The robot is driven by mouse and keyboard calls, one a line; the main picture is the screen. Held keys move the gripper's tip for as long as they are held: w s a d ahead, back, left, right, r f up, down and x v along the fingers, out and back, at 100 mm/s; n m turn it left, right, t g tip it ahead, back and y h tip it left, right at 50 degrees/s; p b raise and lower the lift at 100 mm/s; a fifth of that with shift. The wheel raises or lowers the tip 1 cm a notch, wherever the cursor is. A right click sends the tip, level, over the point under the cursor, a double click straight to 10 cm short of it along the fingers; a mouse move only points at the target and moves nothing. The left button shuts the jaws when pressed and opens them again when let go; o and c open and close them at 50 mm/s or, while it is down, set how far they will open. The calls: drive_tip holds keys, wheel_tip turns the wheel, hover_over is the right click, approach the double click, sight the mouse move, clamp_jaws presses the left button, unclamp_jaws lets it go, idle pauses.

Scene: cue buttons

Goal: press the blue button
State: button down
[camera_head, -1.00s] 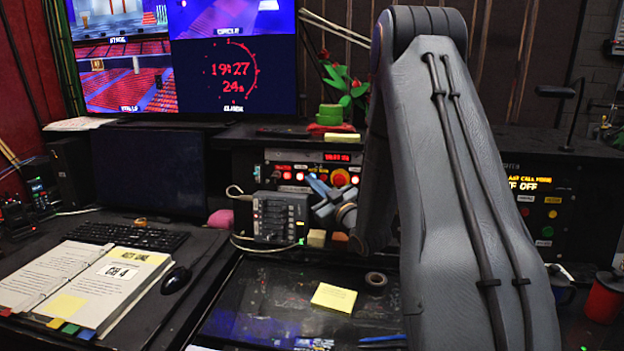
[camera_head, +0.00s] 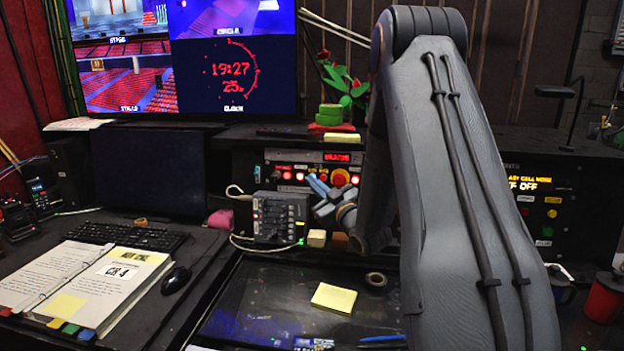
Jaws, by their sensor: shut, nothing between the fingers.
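Whether the fingertips touch the panel cannot be told.
A grey switch box (camera_head: 280,217) with cables stands left below my gripper. A small tan block (camera_head: 316,238) stands on the desk. A yellow note pad (camera_head: 334,297) and a tape roll (camera_head: 376,279) lie in front. A second panel (camera_head: 540,205) with buttons is at right.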

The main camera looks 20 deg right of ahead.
drive_tip(key=shift+w, duration=0.1)
drive_tip(key=shift+w+d+f, duration=0.1)
drive_tip(key=shift+w+d, duration=0.1)
drive_tip(key=shift+w, duration=0.05)
drive_tip(key=shift+w+d+b, duration=0.25)
drive_tip(key=shift+w+b, duration=0.1)
drive_tip(key=shift+b, duration=0.15)
idle(0.6)
drive_tip(key=shift+s+a, duration=0.1)
drive_tip(key=shift+s, duration=0.05)
drive_tip(key=shift+s+a, duration=0.4)
drive_tip(key=shift+s, duration=0.15)
drive_tip(key=s+a, duration=0.1)
drive_tip(key=s+p, duration=0.1)
drive_tip(key=s+a+r, duration=0.1)
drive_tip(key=s, duration=0.1)
drive_tip(key=shift+a, duration=0.35)
idle(0.3)
idle(0.7)
